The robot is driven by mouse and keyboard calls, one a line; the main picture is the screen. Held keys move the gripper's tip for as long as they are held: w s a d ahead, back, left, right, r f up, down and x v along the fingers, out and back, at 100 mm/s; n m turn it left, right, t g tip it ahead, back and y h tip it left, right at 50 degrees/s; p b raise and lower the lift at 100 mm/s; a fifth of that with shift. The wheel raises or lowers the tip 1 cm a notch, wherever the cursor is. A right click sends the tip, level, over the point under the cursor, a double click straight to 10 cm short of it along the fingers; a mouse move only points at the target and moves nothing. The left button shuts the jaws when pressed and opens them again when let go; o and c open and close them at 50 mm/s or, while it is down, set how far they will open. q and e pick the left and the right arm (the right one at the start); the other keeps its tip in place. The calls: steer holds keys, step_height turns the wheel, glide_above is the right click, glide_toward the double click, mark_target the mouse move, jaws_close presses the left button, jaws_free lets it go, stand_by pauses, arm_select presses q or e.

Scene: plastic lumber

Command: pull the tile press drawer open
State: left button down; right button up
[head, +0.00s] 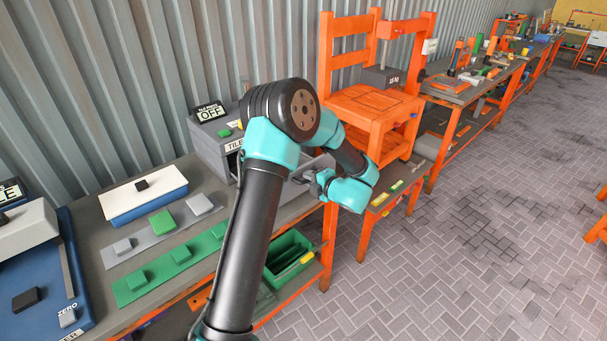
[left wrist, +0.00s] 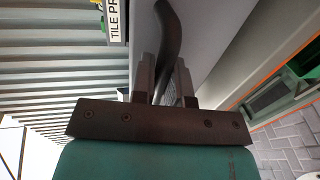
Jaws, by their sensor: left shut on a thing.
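The tile press (head: 208,137) is a grey box on the workbench, with an "OFF" sign on top and a "TILE" label on its front. My left arm crosses in front of it and hides much of it. The grey drawer (head: 318,163) shows partly past my arm, near my gripper; how far out it stands is hard to tell. My left gripper (head: 318,181) is at the drawer's front. In the left wrist view, the gripper (left wrist: 167,85) is shut on the dark curved drawer handle (left wrist: 170,30), with the grey drawer front (left wrist: 205,50) beside it. My right gripper is not in view.
A green bin (head: 288,258) sits low under the bench edge. An orange rack (head: 372,110) with a dark weight stands behind and right. Green and grey tiles lie on strips (head: 168,250) at left. The paved floor (head: 450,240) at right is clear.

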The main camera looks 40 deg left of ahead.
arm_select(q)
steer(key=shift+d, duration=0.1)
steer(key=c, duration=1.1)
jaws_free()
steer(key=shift+c, duration=0.2)
steer(key=v, duration=1.7)
steer(key=shift+d, duration=0.25)
steer(key=shift+s, duration=0.1)
step_height(320, 180, down, 20)
steer(key=m+t+h, duration=0.7)
steer(key=m+h, duration=0.4)
steer(key=m, duration=0.8)
steer(key=s+d+f+m+g+h, duration=0.3)
steer(key=s+f+m+g+h, duration=0.1)
steer(key=s, duration=0.5)
steer(key=s+d+f+m+g+h, duration=0.4)
steer(key=s+f+m, duration=0.3)
steer(key=s+m, duration=0.2)
steer(key=shift+s+d+m, duration=0.2)
steer(key=shift+s+m, duration=0.1)
steer(key=shift+s, duration=0.4)
